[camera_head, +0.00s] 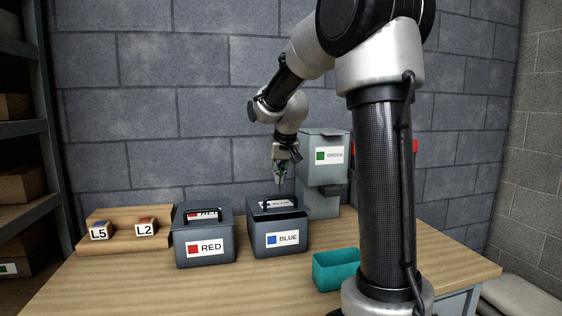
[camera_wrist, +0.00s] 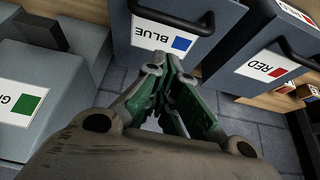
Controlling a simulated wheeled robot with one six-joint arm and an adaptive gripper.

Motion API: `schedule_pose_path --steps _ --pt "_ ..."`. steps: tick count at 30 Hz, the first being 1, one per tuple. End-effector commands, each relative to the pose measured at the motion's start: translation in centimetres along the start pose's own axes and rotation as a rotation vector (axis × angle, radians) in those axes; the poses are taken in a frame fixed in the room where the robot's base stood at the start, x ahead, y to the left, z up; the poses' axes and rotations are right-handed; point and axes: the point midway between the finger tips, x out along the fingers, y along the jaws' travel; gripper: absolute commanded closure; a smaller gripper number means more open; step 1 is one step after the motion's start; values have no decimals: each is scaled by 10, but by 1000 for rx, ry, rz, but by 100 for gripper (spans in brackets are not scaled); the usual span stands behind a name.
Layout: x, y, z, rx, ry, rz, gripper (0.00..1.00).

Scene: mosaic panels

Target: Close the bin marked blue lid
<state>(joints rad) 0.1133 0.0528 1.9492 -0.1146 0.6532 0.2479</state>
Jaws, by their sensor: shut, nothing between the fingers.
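The labelled lid also shows at the top of the wrist view (camera_wrist: 205,15). My gripper (camera_head: 281,180) is shut and empty, pointing down above the rear of this bin.
The red bin (camera_head: 205,262) stands to the left, with a handled lid. A grey green-labelled bin (camera_head: 338,170) stands behind right. A teal tray (camera_head: 335,272) sits front right. A wooden rack (camera_head: 120,243) holds blocks L5 and L2. The front left table is clear.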

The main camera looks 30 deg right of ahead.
Motion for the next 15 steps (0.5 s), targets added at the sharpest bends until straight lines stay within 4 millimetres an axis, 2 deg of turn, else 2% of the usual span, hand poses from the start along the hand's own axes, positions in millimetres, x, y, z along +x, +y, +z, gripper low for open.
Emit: schedule_pose_path --steps 1,6,15 --pt "5 0 8 0 -4 0 100" --pt "18 0 21 -1 -1 0 100" --pt "23 0 26 0 1 0 100"
